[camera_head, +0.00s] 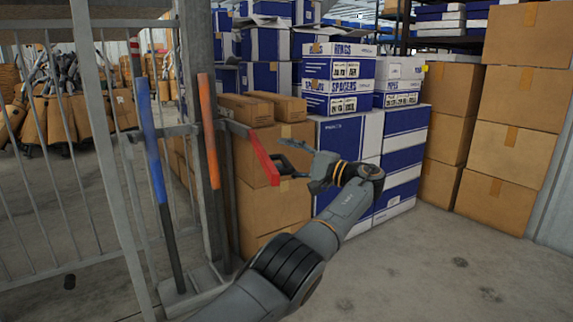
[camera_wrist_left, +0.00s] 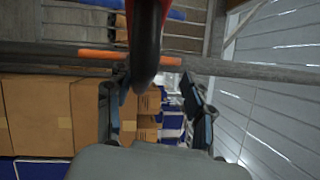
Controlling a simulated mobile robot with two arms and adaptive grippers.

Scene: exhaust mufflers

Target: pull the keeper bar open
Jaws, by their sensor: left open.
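The keeper bar is a red bar (camera_head: 264,158) that sticks out from the grey gate post toward the lower right in the head view. In the left wrist view the bar (camera_wrist_left: 147,30) comes down from the top edge, red with a dark rounded end. My left gripper (camera_head: 287,160) is open at the bar's free end. In the left wrist view the bar's end shows between the two spread fingers of the gripper (camera_wrist_left: 160,105), with gaps on both sides. Whether a finger touches the bar I cannot tell. My right gripper is not in view.
A blue-and-black bar (camera_head: 155,150) and an orange-and-black bar (camera_head: 208,135) stand at the barred metal gate (camera_head: 60,215). Brown cartons (camera_head: 262,200) and blue-and-white boxes (camera_head: 340,135) are stacked close behind the gripper. The floor (camera_head: 440,265) at the right front is clear.

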